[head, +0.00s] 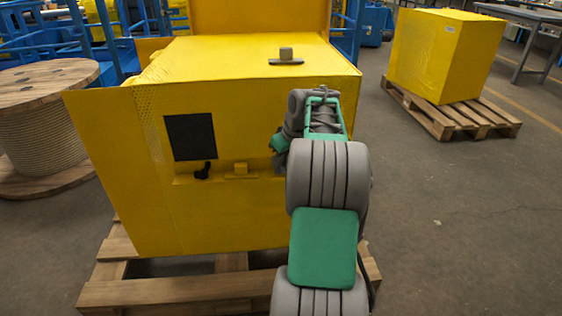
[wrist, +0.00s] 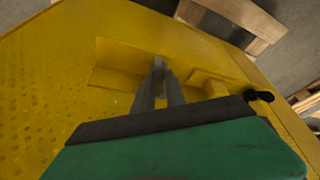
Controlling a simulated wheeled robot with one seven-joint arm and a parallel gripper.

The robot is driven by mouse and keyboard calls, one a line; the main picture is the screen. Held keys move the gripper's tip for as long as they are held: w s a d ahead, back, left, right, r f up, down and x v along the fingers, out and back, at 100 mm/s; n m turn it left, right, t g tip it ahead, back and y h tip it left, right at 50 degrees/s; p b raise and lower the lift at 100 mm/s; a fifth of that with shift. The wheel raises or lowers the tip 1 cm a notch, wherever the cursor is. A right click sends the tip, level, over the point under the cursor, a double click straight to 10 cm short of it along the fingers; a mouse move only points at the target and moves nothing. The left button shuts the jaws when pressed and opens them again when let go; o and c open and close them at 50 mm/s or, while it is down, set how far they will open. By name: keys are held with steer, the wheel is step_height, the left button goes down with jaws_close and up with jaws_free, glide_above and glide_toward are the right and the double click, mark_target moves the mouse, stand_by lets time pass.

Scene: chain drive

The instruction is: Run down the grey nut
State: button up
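My gripper (wrist: 160,70) reaches to the right part of the yellow housing's front face, beside the ledge. In the wrist view its two grey fingers run close together towards a small grey tip in a shallow yellow recess (wrist: 118,56). I cannot make out the grey nut there; the fingers may be hiding it. Whether they are shut on anything is unclear. In the head view my forearm and wrist hide the fingertips and that part of the face. The yellow housing (head: 225,230) stands upright on a pallet.
A yellow block (head: 240,169) and a black handle (head: 203,171) sit along the ledge, left of my gripper. A black square panel (head: 190,137) is above them. A grey stud on a flat bar (head: 286,56) lies on top.

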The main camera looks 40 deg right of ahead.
jaws_close()
steer(key=shift+a+r+m, duration=0.1)
steer(key=shift+m, duration=0.3)
steer(key=m+p, duration=0.1)
steer(key=m+h+p, duration=0.1)
steer(key=m, duration=0.1)
steer(key=m+h+p, duration=0.1)
steer(key=shift+w+a+r+m, duration=0.15)
steer(key=shift+a+m, duration=0.1)
steer(key=shift+m, duration=0.15)
steer(key=m+g+h+p, duration=0.1)
steer(key=m+p, duration=0.2)
steer(key=shift+a, duration=0.1)
steer(key=shift+w+m+g+h+p, duration=0.1)
steer(key=shift+m+g+h+p, duration=0.45)
steer(key=shift+m, duration=0.75)
steer(key=shift+f, duration=0.2)
steer(key=o, duration=0.5)
jaws_free()
